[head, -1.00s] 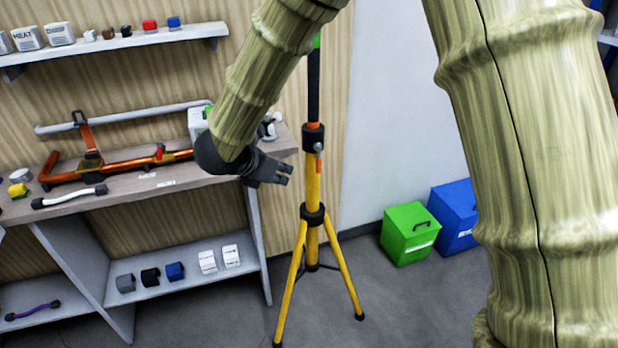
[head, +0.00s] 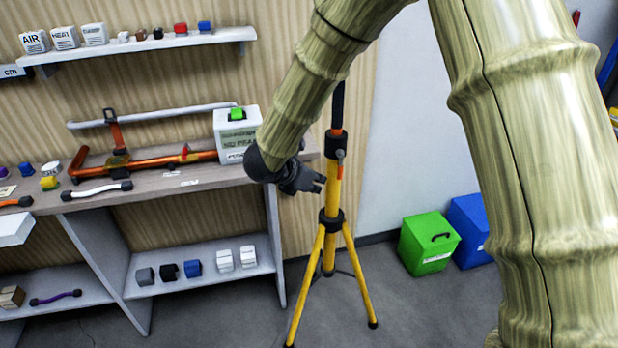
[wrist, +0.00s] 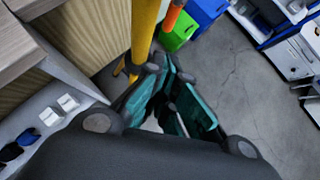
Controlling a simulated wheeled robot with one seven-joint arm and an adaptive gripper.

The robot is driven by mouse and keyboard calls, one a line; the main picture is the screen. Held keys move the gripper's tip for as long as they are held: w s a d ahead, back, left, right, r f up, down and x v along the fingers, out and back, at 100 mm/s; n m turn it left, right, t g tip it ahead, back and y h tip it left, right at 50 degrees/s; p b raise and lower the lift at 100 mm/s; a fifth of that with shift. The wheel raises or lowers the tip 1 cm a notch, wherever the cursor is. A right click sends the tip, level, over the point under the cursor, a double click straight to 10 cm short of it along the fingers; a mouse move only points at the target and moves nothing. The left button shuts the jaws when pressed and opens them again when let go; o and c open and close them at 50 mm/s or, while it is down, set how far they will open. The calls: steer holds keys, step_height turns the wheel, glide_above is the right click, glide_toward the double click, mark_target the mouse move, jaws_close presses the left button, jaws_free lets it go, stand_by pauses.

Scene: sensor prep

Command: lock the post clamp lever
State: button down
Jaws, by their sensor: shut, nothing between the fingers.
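The yellow tripod post (head: 334,190) stands upright on splayed legs, with a black clamp collar (head: 336,145) around it below a darker upper tube. A small orange-red lever (head: 340,170) with a grey pivot hangs down along the post just below the collar. In the wrist view, the yellow post (wrist: 144,30) rises at top centre and the orange lever (wrist: 172,16) is to its right. My gripper (head: 319,183) is shut and empty, just left of the post and slightly below the lever. Its dark teal fingers (wrist: 176,88) point toward the post in the wrist view. Contact cannot be told.
A workbench (head: 150,190) at left holds an orange clamp frame (head: 140,160) and a white box (head: 236,135). A shelf (head: 150,48) with small items hangs above. Green (head: 430,243) and blue (head: 468,230) bins stand on the floor at right. Floor around the tripod is clear.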

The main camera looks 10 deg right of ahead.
mark_target(340, 166)
steer(key=w+d+f+p, duration=0.1)
steer(key=w+d+f, duration=0.1)
steer(key=d, duration=0.3)
steer(key=shift+w, duration=0.85)
steer(key=shift+d+f, duration=0.1)
steer(key=shift+f, duration=0.15)
steer(key=shift+h+b, duration=0.3)
steer(key=shift+b, duration=0.05)
